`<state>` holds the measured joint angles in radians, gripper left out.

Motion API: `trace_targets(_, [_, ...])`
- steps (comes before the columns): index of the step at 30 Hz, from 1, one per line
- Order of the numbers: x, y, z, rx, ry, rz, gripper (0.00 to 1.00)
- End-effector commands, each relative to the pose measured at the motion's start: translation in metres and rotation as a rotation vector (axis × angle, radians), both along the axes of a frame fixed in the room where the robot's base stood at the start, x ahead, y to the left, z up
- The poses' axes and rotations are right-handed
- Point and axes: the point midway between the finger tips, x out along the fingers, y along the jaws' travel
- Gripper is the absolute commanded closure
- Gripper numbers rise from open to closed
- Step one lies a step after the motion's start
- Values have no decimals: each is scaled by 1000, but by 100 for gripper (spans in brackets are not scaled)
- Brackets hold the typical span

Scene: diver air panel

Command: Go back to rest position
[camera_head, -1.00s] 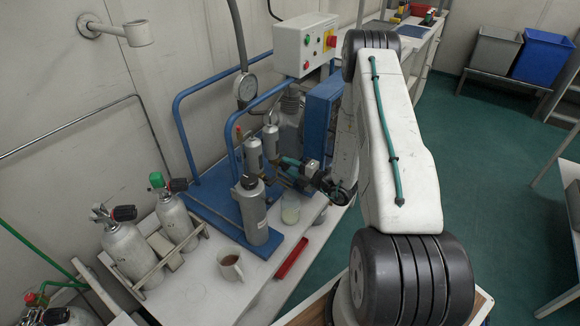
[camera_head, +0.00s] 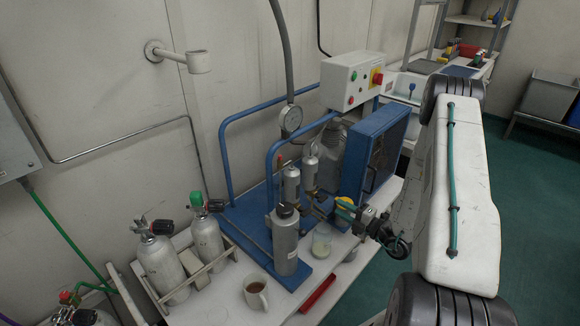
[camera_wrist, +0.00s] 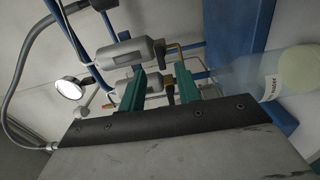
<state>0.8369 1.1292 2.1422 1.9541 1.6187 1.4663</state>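I see nothing held; pipework shows beyond the gap. A glass jar (camera_head: 321,244) with pale contents stands below and left of the gripper in the head view. The labelled jar (camera_wrist: 250,80) also shows right of the fingers in the wrist view. Two silver filter cylinders (camera_head: 291,185) stand left of the gripper.
A grey bottle (camera_head: 285,240), a mug (camera_head: 256,294) and a red tray (camera_head: 318,293) are on the bench. Racked cylinders (camera_head: 160,264) stand at left. A blue-framed compressor (camera_head: 375,150) and control box (camera_head: 350,80) stand behind. Green floor (camera_head: 525,190) is open at right.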

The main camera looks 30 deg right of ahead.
Motion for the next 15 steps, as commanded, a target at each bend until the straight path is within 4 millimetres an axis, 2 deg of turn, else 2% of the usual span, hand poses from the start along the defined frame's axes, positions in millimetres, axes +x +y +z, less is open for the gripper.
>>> trace_targets(5, [0,0,0,-9,-3,0,67])
trace_targets(8, [0,1,-1,-72,-19,8,67])
trace_targets(13, [-19,36,-6,-240,-72,166,67])
trace_targets(15, [-27,49,3,-318,-119,250,67])
